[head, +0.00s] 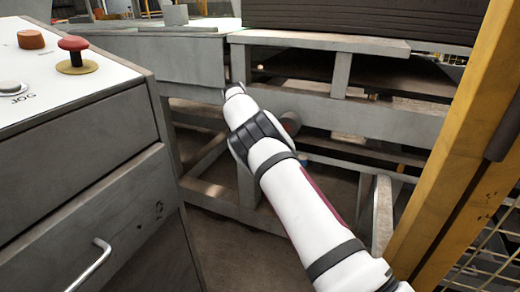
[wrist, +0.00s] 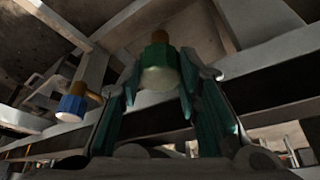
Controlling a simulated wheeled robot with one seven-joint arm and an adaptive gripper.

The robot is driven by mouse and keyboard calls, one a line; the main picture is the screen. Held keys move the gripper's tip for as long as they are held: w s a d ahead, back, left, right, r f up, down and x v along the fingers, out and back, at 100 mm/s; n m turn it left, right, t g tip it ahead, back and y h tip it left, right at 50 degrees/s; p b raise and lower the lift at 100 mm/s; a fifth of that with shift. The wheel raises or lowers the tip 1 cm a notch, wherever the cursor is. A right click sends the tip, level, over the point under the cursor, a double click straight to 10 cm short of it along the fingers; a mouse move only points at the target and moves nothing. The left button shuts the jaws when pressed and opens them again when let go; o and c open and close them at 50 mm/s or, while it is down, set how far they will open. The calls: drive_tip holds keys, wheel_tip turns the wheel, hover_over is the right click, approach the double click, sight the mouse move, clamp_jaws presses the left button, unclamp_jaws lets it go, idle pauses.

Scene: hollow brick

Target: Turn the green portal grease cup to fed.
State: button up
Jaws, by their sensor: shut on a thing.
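The green portal grease cup (wrist: 159,58) has a green body, a pale rounded end towards the camera and a brass-coloured fitting behind it. It is between the fingers of my gripper (wrist: 159,76) in the wrist view, and the gripper is shut on it. I cannot read any setting mark on the cup. In the head view my white arm reaches out to the frame and hides the gripper's fingers and the green cup.
A blue cup (wrist: 72,106) with a pale end and brass fitting is left of the gripper in the wrist view. Grey frame beams (head: 350,118) surround the arm. A grey control cabinet (head: 80,150) stands left, a yellow post (head: 455,150) right.

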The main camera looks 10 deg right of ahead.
drive_tip(key=shift+m, duration=0.4)
drive_tip(key=o, duration=1.1)
drive_tip(key=shift+o, duration=0.2)
